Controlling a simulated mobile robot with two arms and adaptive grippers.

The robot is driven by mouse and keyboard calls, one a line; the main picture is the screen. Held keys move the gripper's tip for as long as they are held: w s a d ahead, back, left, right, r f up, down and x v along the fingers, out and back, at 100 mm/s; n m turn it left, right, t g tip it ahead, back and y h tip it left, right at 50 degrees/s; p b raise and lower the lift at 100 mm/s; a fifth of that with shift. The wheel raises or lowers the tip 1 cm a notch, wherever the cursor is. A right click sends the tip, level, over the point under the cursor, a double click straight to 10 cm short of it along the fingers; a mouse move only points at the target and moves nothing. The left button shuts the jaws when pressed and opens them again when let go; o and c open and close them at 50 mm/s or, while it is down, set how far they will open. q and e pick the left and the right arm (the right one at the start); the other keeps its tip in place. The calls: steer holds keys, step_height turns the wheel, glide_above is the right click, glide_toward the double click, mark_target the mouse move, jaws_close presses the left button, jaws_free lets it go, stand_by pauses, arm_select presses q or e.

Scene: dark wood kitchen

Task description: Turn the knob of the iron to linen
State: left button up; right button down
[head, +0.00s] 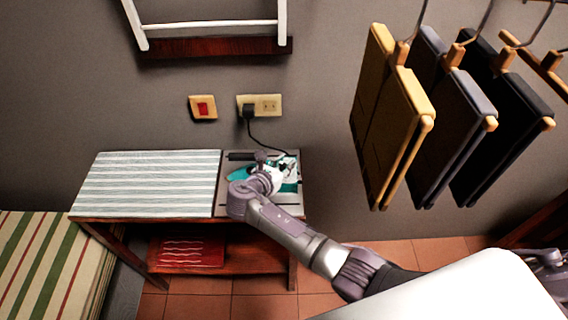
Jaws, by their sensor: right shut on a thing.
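The iron (289,170) is teal and white. It lies on the grey rest at the right end of the ironing table (150,184), with its dark cord running up to the wall. My right gripper (267,166) reaches in from the lower right and is over the iron. It is shut on the iron's knob, which the fingers and wrist hide. The knob's setting and marks cannot be read. My left gripper is not in view.
A socket (267,104) with the plug and a red switch (203,107) are on the wall. Folded trousers (395,125) hang at the right. A red folded cloth (190,253) lies on the lower shelf. A striped seat (45,260) stands at the left.

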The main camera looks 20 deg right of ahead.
mark_target(284, 163)
stand_by(0.3)
steer(key=c, duration=0.9)
jaws_free()
steer(key=shift+r, duration=5)
